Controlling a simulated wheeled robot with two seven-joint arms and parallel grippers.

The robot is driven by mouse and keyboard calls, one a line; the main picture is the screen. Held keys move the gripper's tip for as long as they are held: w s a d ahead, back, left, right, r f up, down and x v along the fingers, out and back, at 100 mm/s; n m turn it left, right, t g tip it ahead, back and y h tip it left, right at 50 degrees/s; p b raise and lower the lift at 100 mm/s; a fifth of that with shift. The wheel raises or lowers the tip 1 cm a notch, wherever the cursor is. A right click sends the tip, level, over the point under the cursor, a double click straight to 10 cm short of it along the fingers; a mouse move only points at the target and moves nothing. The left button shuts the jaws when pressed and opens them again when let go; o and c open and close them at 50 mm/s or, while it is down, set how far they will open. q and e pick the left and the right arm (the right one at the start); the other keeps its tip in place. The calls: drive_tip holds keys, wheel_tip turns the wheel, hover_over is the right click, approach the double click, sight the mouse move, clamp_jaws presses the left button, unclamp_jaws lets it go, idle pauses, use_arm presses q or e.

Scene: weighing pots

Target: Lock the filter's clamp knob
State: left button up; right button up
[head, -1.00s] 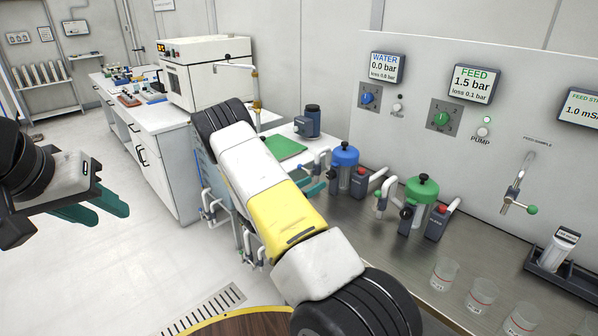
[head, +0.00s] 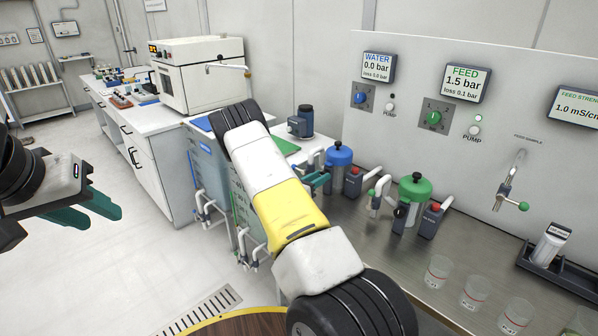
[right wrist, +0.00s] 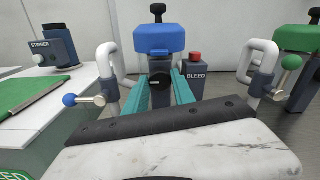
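The blue-capped filter (head: 339,157) stands on the steel bench in the head view. In the right wrist view its blue cap (right wrist: 159,38) is centred, with a black knob (right wrist: 158,12) on top. A dark round knob with a pale mark (right wrist: 160,80) is on the front of its grey body. My right gripper (right wrist: 162,80) points at this front knob, with one teal finger on each side. The fingers are apart; contact with the knob cannot be told. My left gripper (head: 104,214) is open and empty at the left, over the floor.
A green-capped filter (head: 415,187) stands to the right. A red-topped bleed block (right wrist: 196,71) is close beside the blue filter. White pipes with a blue-ended valve handle (right wrist: 84,100) stand at its left. Several beakers (head: 437,271) stand on the bench at the right.

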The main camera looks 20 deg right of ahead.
clamp_jaws()
drive_tip(key=shift+m, duration=0.3)
drive_tip(key=m, duration=0.3)
drive_tip(key=shift+m, duration=0.3)
drive_tip(key=m, duration=0.4)
drive_tip(key=shift+s+m, duration=0.1)
drive_tip(key=shift+m, duration=0.2)
drive_tip(key=m, duration=0.4)
drive_tip(key=shift+f, duration=0.1)
drive_tip(key=m, duration=0.5)
